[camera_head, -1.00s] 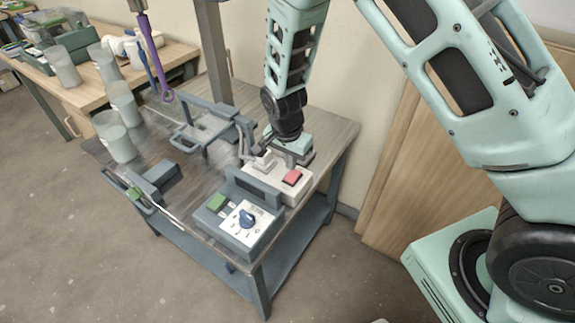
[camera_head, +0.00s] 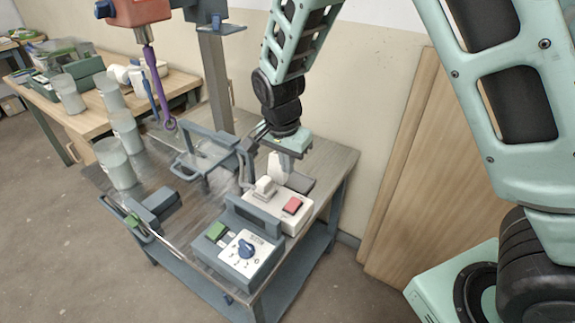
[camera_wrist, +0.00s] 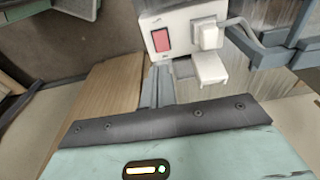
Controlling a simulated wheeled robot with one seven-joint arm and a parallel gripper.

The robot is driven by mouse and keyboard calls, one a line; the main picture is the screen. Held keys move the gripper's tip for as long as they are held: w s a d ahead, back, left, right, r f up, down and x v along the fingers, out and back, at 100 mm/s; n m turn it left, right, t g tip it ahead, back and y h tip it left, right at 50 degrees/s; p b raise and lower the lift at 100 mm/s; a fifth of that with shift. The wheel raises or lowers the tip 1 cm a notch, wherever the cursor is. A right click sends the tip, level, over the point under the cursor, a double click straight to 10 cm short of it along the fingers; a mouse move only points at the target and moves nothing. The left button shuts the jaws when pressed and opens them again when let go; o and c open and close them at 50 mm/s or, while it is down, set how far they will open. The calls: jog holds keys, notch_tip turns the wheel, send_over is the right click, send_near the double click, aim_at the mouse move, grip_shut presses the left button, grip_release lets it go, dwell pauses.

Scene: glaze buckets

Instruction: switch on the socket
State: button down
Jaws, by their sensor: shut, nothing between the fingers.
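The socket box (camera_head: 277,206) is pale, with a red rocker switch (camera_head: 292,205) and a white plug (camera_head: 265,187) in it. It stands on the grey bench's right side, behind the control unit. In the wrist view the red switch (camera_wrist: 160,40) faces me, left of the plug (camera_wrist: 209,35). I cannot tell whether the switch is on or off.
A control unit (camera_head: 244,258) with a blue knob and green button stands at the bench's front. A grey frame (camera_head: 205,160) and a hanging purple-handled tool (camera_head: 160,95) are to the left. Buckets (camera_head: 117,165) stand at the bench's left edge. A wooden panel (camera_head: 410,160) is at the right.

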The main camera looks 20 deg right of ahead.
aim_at(296, 199)
jog(key=m, duration=0.6)
jog(key=d+m+p, duration=0.1)
jog(key=m, duration=0.5)
jog(key=w+m, duration=0.1)
jog(key=m, duration=0.5)
jog(key=shift+d+r+p, duration=0.1)
jog(key=shift+d+p, duration=0.1)
jog(key=shift+p, duration=0.15)
jog(key=f, duration=0.4)
jog(key=w+d+f, duration=0.1)
jog(key=f, duration=0.4)
jog(key=d+f, duration=0.1)
jog(key=f, duration=0.3)
jog(key=shift+w+f+b, duration=0.25)
jog(key=shift+f+b, duration=0.1)
jog(key=shift+f, duration=0.05)
